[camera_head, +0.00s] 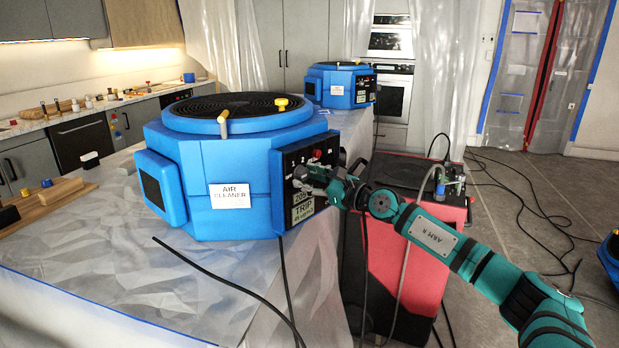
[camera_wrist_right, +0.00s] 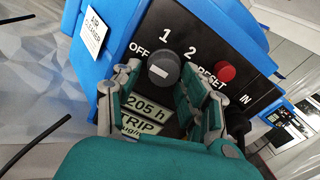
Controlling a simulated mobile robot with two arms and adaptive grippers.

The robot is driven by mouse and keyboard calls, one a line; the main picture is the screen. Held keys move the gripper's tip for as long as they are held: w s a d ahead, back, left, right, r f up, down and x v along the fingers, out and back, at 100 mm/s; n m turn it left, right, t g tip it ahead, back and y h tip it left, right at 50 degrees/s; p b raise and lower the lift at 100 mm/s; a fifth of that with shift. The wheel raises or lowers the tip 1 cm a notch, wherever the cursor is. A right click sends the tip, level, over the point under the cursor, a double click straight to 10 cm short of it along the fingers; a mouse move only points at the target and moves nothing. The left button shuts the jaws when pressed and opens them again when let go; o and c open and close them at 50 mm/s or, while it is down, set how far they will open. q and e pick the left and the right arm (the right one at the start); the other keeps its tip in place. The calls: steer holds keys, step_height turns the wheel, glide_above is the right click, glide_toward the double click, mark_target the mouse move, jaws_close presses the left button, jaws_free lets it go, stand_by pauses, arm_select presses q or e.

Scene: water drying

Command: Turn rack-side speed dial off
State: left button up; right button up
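The near blue air cleaner (camera_head: 235,165) stands on the plastic-covered counter, with a black control panel (camera_head: 290,160) on its right side. In the right wrist view the panel has a dark round speed dial (camera_wrist_right: 166,66) with a short white mark. OFF, 1 and 2 are printed around it; I cannot tell surely which the mark points at. My right gripper (camera_head: 312,181) is at the panel. In the wrist view its fingers (camera_wrist_right: 160,98) are apart, one on each side below the dial; contact is unclear. My left gripper is not in view.
A red RESET button (camera_wrist_right: 225,72) sits right of the dial. A second blue air cleaner (camera_head: 340,88) stands farther back. A red and black machine (camera_head: 435,215) stands below my right arm. Black cables hang in front of the counter and lie on the floor.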

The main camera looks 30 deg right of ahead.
steer(key=shift+o, duration=0.9)
steer(key=shift+d+r, duration=0.1)
steer(key=shift+r, duration=0.05)
steer(key=shift+s, duration=0.1)
steer(key=v, duration=1.1)
steer(key=shift+s, duration=0.35)
